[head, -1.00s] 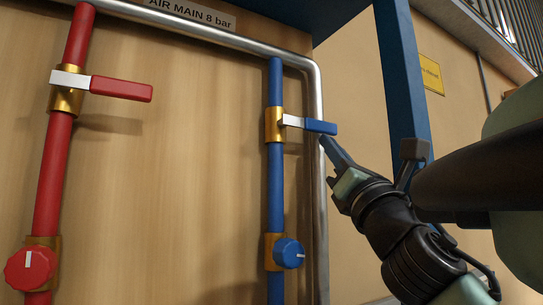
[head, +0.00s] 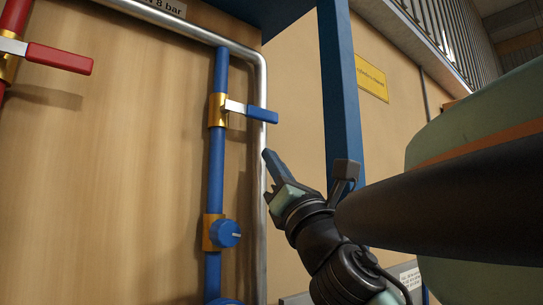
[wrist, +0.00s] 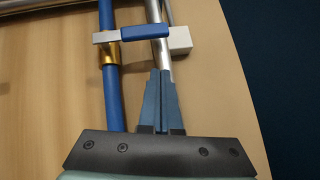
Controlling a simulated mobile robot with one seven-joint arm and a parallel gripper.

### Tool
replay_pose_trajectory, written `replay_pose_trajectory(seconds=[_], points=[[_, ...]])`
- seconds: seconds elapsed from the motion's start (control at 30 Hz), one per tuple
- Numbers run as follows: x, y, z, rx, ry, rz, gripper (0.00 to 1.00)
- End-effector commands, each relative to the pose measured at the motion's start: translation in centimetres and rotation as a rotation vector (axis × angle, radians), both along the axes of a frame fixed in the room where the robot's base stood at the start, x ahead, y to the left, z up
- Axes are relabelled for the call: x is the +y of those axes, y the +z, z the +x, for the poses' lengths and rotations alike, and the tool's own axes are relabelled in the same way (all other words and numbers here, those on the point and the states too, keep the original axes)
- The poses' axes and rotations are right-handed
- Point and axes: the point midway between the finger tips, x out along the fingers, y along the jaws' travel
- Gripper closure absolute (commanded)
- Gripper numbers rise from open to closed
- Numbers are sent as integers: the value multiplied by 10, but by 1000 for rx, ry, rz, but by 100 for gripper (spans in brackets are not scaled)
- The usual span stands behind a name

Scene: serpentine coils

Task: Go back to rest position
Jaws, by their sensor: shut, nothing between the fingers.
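My gripper (head: 272,160) is shut and empty. In the head view its tip is just below and to the right of the blue lever handle (head: 262,115), apart from it in the picture. In the wrist view the two blue-grey fingers (wrist: 158,80) are together and point at the panel. The blue lever (wrist: 145,34) lies crosswise beyond the fingertips there, with a visible gap. My arm reaches in from the right of the head view.
A blue pipe (head: 217,170) carries a brass valve body and a round blue knob (head: 226,233). A red lever (head: 58,58) is at the left. A silver pipe (head: 262,85) edges the wooden panel (head: 110,180). A blue post (head: 340,100) stands behind my gripper.

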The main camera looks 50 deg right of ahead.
Motion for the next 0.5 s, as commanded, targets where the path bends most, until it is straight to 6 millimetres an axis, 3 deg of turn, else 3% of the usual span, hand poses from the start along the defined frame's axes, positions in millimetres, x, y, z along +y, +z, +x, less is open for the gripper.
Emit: replay_pose_trajectory(seconds=[0.03, 0.2, 0.5], points=[[0, -15, -15, -3, -9, -4, 100], [7, -41, -41, -2, -7, -3, 100], [14, -62, -65, -2, -4, -3, 100]])
